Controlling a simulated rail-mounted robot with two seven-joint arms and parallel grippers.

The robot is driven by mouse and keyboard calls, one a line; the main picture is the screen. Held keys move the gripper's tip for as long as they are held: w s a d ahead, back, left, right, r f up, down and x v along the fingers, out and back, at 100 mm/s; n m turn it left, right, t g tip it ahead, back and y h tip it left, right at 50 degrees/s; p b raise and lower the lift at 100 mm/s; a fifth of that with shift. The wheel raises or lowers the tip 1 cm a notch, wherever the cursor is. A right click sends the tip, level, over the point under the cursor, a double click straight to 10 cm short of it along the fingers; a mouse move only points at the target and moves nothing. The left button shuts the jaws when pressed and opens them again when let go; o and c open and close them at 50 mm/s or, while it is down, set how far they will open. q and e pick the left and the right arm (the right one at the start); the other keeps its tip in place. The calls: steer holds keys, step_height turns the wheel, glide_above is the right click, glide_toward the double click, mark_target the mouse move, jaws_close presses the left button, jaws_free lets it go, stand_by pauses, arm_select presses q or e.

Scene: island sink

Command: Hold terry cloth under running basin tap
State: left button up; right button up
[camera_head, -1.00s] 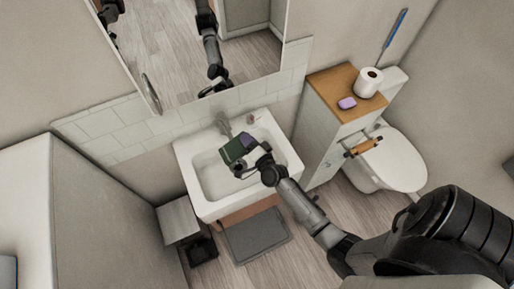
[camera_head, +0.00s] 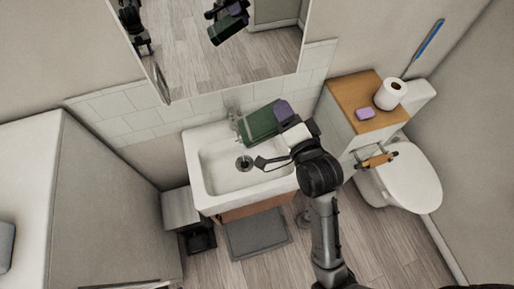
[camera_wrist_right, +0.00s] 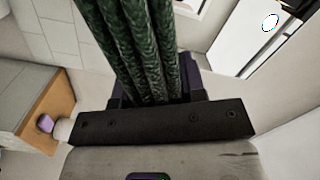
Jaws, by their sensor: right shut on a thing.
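The green terry cloth (camera_head: 262,123) is held above the back right part of the white basin (camera_head: 204,187). My right gripper (camera_head: 284,110), with purple fingers, is shut on it. In the right wrist view the cloth (camera_wrist_right: 130,42) hangs in long folds out from between the fingers (camera_wrist_right: 157,88). The grey tap (camera_head: 232,106) stands at the basin's back edge, just left of the cloth, partly hidden by it. I cannot make out a water stream. My left gripper is not directly in view.
A mirror (camera_head: 215,50) hangs above white tiles behind the basin and reflects my arm and the cloth. A wooden-topped cabinet (camera_head: 352,94) with purple soap (camera_head: 365,114) and a paper roll (camera_head: 389,95) stands right, beside the toilet (camera_head: 412,180). The basin's left half is free.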

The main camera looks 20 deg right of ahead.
steer(key=shift+s, duration=0.1)
stand_by(0.4)
steer(key=shift+s+d+p, duration=0.2)
steer(key=shift+s+p, duration=0.05)
steer(key=shift+s, duration=0.35)
steer(key=shift+s+d+p, duration=0.15)
steer(key=shift+s+p, duration=0.05)
steer(key=shift+s, duration=0.4)
steer(key=shift+s+d+p, duration=0.2)
steer(key=shift+s+p, duration=0.25)
steer(key=shift+s, duration=0.4)
steer(key=shift+s+d+p, duration=0.25)
steer(key=shift+s+p, duration=0.15)
steer(key=shift+s, duration=0.45)
steer(key=shift+s+d+p, duration=0.2)
steer(key=shift+s+p, duration=0.25)
steer(key=shift+s, duration=0.4)
